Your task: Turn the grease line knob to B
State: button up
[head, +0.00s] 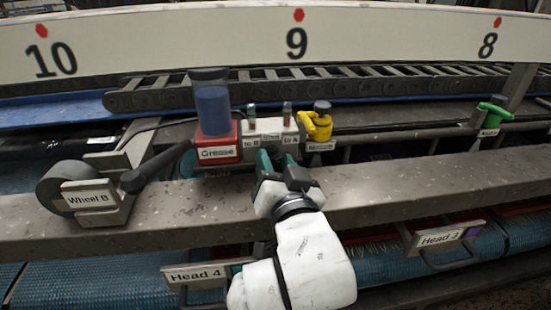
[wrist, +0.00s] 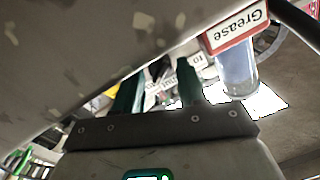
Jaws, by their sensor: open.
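The grease unit has a red base labelled "Grease" (head: 217,153) with a blue-filled clear reservoir (head: 212,108) on top. Beside it on the right is a pale valve block (head: 268,126) with plates "to B" (head: 252,142) and "to A" (head: 291,139) and two upright grey fittings. My gripper (head: 277,158) is open, with its green fingers just in front of and below this block. In the wrist view my gripper (wrist: 161,68) points toward the "to B" plate (wrist: 198,60), with the Grease label upside down at the right. I cannot make out the knob or its pointing direction; the fingers may hide it.
A yellow valve (head: 317,124) stands close right of the block. A black lever (head: 157,166) and the "Wheel B" unit (head: 88,196) are left. A grey speckled beam (head: 400,188) runs below; in the wrist view the beam (wrist: 90,50) looms close. A green valve (head: 491,116) is far right.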

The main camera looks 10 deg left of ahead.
jog(key=shift+w, duration=0.25)
grip_shut()
